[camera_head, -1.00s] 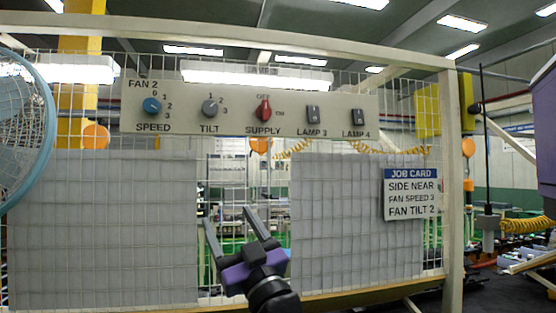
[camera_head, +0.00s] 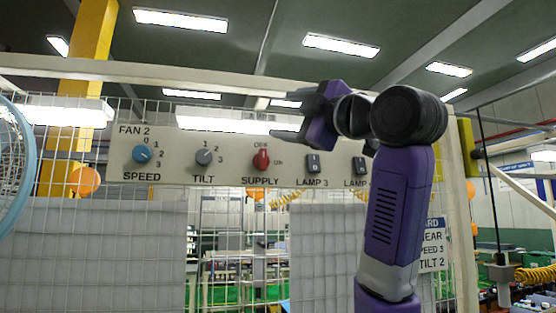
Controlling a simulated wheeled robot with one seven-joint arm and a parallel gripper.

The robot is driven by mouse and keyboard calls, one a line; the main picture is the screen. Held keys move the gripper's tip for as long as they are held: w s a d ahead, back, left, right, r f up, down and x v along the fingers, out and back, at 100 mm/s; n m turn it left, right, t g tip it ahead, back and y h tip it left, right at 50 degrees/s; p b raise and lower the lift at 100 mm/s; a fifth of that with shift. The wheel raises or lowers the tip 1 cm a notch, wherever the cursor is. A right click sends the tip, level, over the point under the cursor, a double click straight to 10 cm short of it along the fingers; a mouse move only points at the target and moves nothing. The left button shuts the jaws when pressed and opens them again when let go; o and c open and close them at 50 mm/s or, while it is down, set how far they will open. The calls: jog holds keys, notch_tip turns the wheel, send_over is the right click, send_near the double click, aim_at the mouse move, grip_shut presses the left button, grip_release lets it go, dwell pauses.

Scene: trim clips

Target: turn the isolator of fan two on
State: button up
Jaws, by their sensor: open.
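The fan two panel (camera_head: 110,178) is a pale board across the wire mesh. Its red isolator knob (camera_head: 261,160), labelled SUPPLY, has OFF above it and ON to its right. The knob's pointer stands upright, toward OFF. My gripper (camera_head: 286,113) is open and empty. It is up near the panel's top edge, above and to the right of the knob, with its fingers pointing left. It appears apart from the knob; how far it stands in front of the panel is hard to tell.
The blue speed knob (camera_head: 142,154) and grey tilt knob (camera_head: 204,157) are left of the isolator. The lamp 3 switch (camera_head: 313,163) and lamp 4 switch (camera_head: 360,165) are right. My arm partly covers the job card (camera_head: 433,244). A blue fan guard (camera_head: 28,150) stands far left.

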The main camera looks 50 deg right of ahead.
aim_at(266, 159)
notch_tip(266, 159, down, 7)
jog(key=w+d+n+g, duration=0.1)
jog(key=d+n+g, duration=0.1)
jog(key=n+g, duration=0.15)
jog(key=p+x, duration=0.1)
jog(key=x, duration=0.1)
jog(key=p+x, duration=0.1)
jog(key=x, duration=0.1)
jog(key=p+x, duration=0.1)
jog(key=x, duration=0.2)
jog(key=shift+w+a, duration=0.1)
jog(key=shift+a, duration=0.2)
jog(key=shift+w+d+f, duration=0.15)
jog(key=shift+w, duration=0.4)
jog(key=shift+m, duration=0.25)
jog(key=c, duration=1.4)
